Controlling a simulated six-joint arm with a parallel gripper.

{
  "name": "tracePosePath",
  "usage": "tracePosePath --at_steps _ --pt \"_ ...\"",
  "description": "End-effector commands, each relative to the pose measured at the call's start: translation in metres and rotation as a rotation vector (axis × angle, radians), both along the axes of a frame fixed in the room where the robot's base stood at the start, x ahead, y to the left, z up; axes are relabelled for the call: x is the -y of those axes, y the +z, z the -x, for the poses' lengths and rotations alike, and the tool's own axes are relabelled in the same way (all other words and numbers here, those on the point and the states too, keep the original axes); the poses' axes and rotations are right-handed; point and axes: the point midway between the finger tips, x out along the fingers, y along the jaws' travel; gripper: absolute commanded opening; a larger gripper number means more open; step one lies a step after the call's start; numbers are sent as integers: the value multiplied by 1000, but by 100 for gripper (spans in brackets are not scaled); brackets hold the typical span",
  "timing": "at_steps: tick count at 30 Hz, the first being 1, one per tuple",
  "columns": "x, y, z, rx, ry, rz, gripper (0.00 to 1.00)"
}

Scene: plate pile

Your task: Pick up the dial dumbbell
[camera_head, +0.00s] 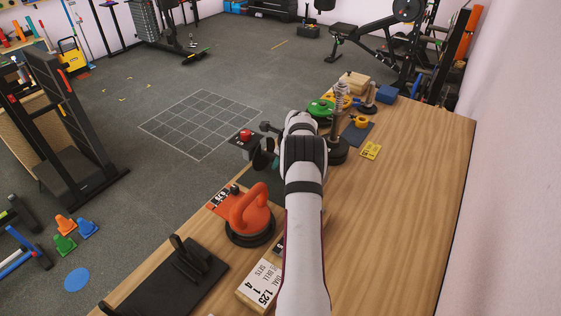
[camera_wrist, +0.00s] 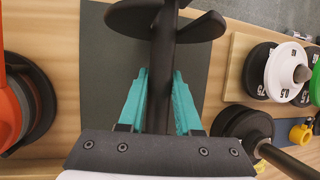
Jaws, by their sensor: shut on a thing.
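The dial dumbbell (camera_wrist: 164,50) is dark, with a straight handle and wide black discs at the top of the wrist view. My gripper (camera_wrist: 160,78) has its teal fingers on both sides of the handle and is shut on it. The lower end of the dumbbell is hidden behind the gripper body. A dark grey mat (camera_wrist: 108,60) lies beneath it. In the head view my own arm covers most of the dumbbell; dark rounded parts (camera_head: 265,155) show just left of the wrist. Whether it touches the mat is unclear.
An orange-handled kettlebell-like object (camera_head: 250,212) stands nearer on the wooden table (camera_head: 400,190). Beyond the wrist are a black weight with a post (camera_head: 338,150), a green disc (camera_head: 320,107) and a yellow card (camera_head: 371,150). The table's right side is clear.

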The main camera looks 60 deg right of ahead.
Motion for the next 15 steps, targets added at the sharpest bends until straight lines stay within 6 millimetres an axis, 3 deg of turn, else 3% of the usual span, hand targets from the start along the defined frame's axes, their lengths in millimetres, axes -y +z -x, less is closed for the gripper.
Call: tracePosePath --at_steps 8,15 --pt "-3 -4 0 -4 1 -10 0" --pt "-2 16 0 -1 1 -5 0"
